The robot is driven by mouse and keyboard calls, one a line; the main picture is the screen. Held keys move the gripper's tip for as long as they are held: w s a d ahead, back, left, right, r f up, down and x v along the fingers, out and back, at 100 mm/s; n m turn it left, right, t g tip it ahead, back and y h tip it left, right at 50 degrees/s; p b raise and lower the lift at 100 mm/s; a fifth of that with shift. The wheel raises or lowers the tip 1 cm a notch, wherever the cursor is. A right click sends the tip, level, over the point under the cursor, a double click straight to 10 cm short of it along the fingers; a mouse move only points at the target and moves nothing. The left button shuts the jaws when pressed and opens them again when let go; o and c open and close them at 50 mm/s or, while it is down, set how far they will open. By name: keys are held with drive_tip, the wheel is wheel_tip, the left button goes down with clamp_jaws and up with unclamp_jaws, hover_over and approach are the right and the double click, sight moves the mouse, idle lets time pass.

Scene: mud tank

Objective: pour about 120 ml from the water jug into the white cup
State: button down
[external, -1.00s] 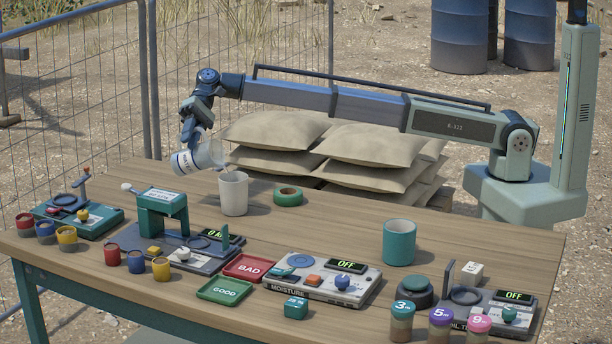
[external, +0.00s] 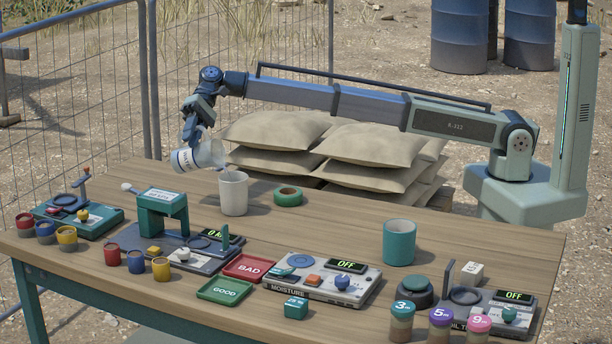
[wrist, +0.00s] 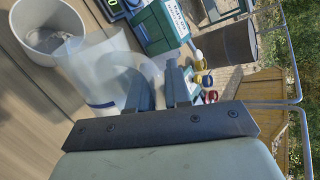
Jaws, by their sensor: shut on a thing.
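The water jug (external: 207,155) is a clear vessel with a white label, tilted with its mouth toward the right. My gripper (external: 192,130) is shut on it above the table, to the left of the white cup. The white cup (external: 233,193) stands upright on the table, just below and right of the jug's lip. In the wrist view the jug (wrist: 98,72) leans over the rim of the white cup (wrist: 47,27), and my gripper's fingers (wrist: 165,85) close on its handle side. A thin stream seems to run from the lip to the cup. The level in the cup cannot be read.
A green tape roll (external: 288,196) lies right of the cup. A green press-like device (external: 163,215) stands in front left. A teal cup (external: 399,242), a moisture meter (external: 320,278) and red and green trays (external: 226,289) lie further forward. Sandbags (external: 370,150) are stacked behind the table.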

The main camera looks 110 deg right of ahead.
sight(183, 149)
drive_tip(key=shift+s+a+r+n+t+h, duration=0.3)
drive_tip(key=shift+s+a+r+n+h, duration=0.15)
drive_tip(key=shift+s+a, duration=0.2)
idle(1.0)
drive_tip(key=shift+w+d, duration=0.2)
drive_tip(key=shift+w, duration=0.05)
drive_tip(key=w+d+f+m+y, duration=0.1)
drive_tip(key=w+d+f+m+g+y, duration=0.1)
drive_tip(key=f, duration=0.1)
drive_tip(key=shift+w+d+f+m, duration=0.15)
drive_tip(key=shift+w+d+m, duration=0.05)
drive_tip(key=shift+w+m, duration=0.1)
drive_tip(key=shift+d+f+m+g+y, duration=0.1)
drive_tip(key=shift+f+m+g+y, duration=0.15)
drive_tip(key=shift+f+g+y, duration=0.25)
drive_tip(key=shift+w+d+f+m+y, duration=0.15)
drive_tip(key=shift+f+m+y, duration=0.1)
drive_tip(key=shift+f, duration=0.15)
drive_tip(key=shift+w+d+f+m+y, duration=0.1)
drive_tip(key=shift+f+m, duration=0.15)
drive_tip(key=shift+f, duration=0.1)
idle(0.7)
drive_tip(key=shift+w+d+f+g, duration=0.2)
drive_tip(key=shift+f+g, duration=0.1)
drive_tip(key=shift+f, duration=0.1)
drive_tip(key=w+d+f+m+y, duration=0.4)
drive_tip(key=m, duration=0.2)
drive_tip(key=shift+f+g+y+b, duration=0.2)
drive_tip(key=shift+g+y+b, duration=0.1)
